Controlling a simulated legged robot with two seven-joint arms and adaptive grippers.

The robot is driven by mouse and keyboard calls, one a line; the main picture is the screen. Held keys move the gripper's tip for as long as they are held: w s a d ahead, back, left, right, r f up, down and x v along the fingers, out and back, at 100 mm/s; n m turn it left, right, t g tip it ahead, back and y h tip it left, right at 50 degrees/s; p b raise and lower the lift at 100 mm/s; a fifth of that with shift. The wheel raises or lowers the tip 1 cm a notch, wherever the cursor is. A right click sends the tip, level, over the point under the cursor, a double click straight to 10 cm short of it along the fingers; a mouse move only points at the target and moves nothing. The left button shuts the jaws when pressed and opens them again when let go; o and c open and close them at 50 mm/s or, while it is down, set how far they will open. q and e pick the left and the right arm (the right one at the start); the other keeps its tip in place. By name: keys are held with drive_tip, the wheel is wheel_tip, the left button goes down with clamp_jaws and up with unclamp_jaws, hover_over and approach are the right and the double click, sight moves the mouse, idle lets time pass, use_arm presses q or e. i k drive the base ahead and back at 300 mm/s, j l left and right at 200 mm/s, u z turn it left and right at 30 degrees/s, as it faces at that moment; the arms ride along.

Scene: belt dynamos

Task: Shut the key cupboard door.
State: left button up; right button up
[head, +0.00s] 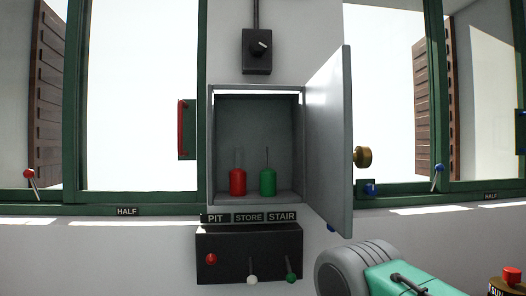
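The key cupboard (256,128) is a grey box on the wall in the middle of the head view. Its door (329,140) is hinged on the right side and stands wide open, swung out towards me. A round brass knob (362,157) sticks out from the door's outer side, at its right. Inside, a red key tag (237,182) and a green key tag (267,182) stand near the cupboard floor. Neither of my grippers shows in the head view.
A black switch (257,52) sits above the cupboard. A dark panel (249,255) with red, white and green levers is below. Green-framed windows flank the cupboard.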

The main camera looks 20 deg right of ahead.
sight(331, 157)
drive_tip(key=k+l, duration=0.1)
drive_tip(key=l, duration=1.3)
drive_tip(key=k, duration=0.05)
